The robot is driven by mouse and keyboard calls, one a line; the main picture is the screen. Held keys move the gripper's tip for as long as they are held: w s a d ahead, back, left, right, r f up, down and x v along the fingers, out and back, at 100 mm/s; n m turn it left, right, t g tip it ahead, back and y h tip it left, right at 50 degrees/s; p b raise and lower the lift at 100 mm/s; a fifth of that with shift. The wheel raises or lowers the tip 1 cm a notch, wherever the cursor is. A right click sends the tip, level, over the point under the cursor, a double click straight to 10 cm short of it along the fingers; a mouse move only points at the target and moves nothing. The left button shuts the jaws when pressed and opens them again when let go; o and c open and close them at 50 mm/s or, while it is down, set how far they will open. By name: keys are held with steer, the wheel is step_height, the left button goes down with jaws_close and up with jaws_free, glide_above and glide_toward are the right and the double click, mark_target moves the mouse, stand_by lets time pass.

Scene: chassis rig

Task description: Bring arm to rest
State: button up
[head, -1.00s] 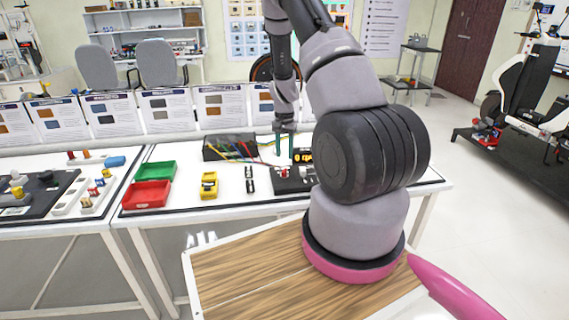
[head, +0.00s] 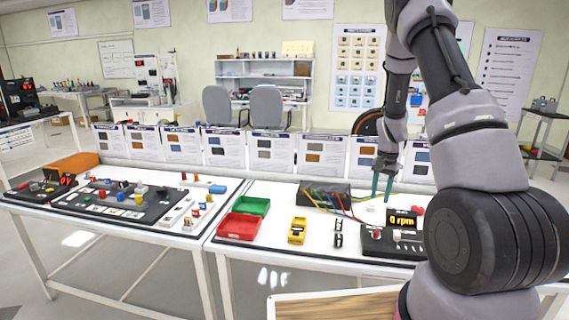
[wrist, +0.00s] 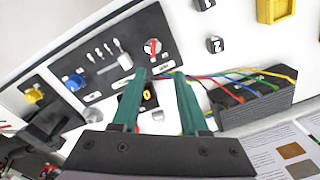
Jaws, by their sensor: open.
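My gripper (head: 382,187) hangs at the end of my grey and black arm, above the back part of the right table (head: 275,252). Its green fingers are apart and empty. In the wrist view my gripper (wrist: 158,92) is open, with nothing between the fingertips. The black control panel with the "0 rpm" display (head: 402,219) lies just right of and nearer than my gripper. The display (wrist: 149,96) shows partly between the fingers in the wrist view. The lower part of my arm hides the right end of the table.
A black box with coloured wires (head: 322,193) stands left of my gripper. A row of document sheets (head: 308,154) stands along the back edge. Open space lies above the table.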

steer(key=s+a+r+n+t, duration=0.1)
steer(key=s+a+r, duration=0.2)
steer(key=r, duration=0.5)
steer(key=s+a+r+t+y, duration=0.1)
steer(key=s+a+r, duration=0.15)
steer(key=r, duration=0.55)
steer(key=s+a+r+n+t, duration=0.1)
steer(key=s+a+r, duration=0.15)
steer(key=r, duration=0.55)
steer(key=s+a+r+n+t, duration=0.1)
steer(key=s+a+r+t, duration=0.1)
steer(key=s+r, duration=0.4)
steer(key=s+a+r+n+t, duration=0.1)
steer(key=s+a+r, duration=0.3)
steer(key=s, duration=0.9)
step_height(320, 180, up, 2)
steer(key=shift+s+a+n+t+y, duration=0.15)
steer(key=shift+s+n+t+y, duration=0.05)
steer(key=shift+n+t+y, duration=0.25)
